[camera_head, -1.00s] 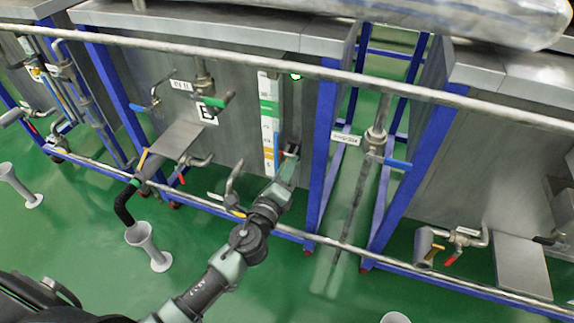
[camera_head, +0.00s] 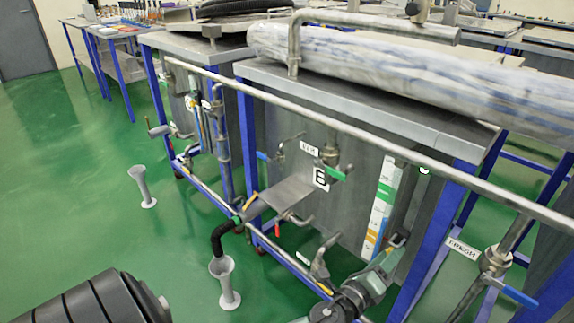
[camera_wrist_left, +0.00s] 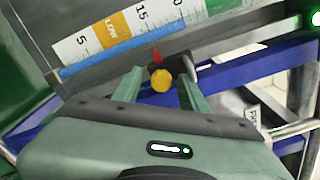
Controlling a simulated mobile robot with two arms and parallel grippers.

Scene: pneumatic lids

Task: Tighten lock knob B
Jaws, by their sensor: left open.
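In the left wrist view a yellow round knob (camera_wrist_left: 161,80) with a red tip above it sits on a dark block at the scale's edge. It is likely lock knob B; no label on it is readable. My left gripper (camera_wrist_left: 160,86) is open, its two green fingers on either side of the knob, with gaps visible. In the head view my left gripper (camera_head: 397,246) is at the lower end of the coloured scale strip (camera_head: 382,205), and the knob is not distinguishable there. My right gripper is not in view.
A long pipe rail (camera_head: 355,131) and blue frame posts (camera_head: 432,235) border the strip.

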